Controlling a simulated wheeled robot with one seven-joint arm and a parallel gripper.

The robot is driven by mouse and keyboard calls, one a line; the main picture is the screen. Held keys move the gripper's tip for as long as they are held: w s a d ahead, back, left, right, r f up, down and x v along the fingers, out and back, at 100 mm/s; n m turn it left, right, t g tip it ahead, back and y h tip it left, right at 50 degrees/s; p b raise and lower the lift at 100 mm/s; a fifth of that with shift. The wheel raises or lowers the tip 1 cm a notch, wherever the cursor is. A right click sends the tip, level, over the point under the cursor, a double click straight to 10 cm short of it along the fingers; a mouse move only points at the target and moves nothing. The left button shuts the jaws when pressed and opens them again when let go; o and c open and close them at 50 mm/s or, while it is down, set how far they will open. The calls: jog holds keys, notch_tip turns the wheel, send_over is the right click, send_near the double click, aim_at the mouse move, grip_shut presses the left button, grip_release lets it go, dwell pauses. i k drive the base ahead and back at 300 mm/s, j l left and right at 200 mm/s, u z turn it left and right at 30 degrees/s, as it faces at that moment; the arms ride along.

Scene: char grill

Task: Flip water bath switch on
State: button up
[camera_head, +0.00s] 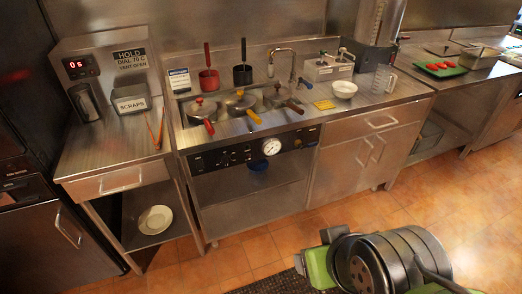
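The water bath appears to be the steel unit with several lidded pots (239,104) sunk in its top, with red, yellow and brown handles. Its dark front control panel (225,156) carries small knobs or switches, too small to read. A round white gauge (271,146) sits toward the panel's right. I cannot tell which control is the switch or how it is set. My black and green arm fills the bottom right, on the floor side, well apart from the panel. My gripper's fingers do not show.
A steel counter on the left holds a scraps bin (130,104), orange tongs (155,129) and a device with a red display (81,67). A white bowl (344,89) and a clear jug (384,79) stand at right. The tiled floor before the unit is mostly clear.

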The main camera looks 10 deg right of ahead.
aim_at(200, 164)
jog(key=i+j+u, duration=0.1)
jog(key=i+j, duration=0.35)
jog(key=j, duration=0.2)
jog(key=i+j+u, duration=0.1)
jog(key=i+j, duration=0.35)
jog(key=j, duration=0.15)
jog(key=i+j, duration=0.45)
jog(key=j, duration=0.15)
jog(key=u, duration=0.05)
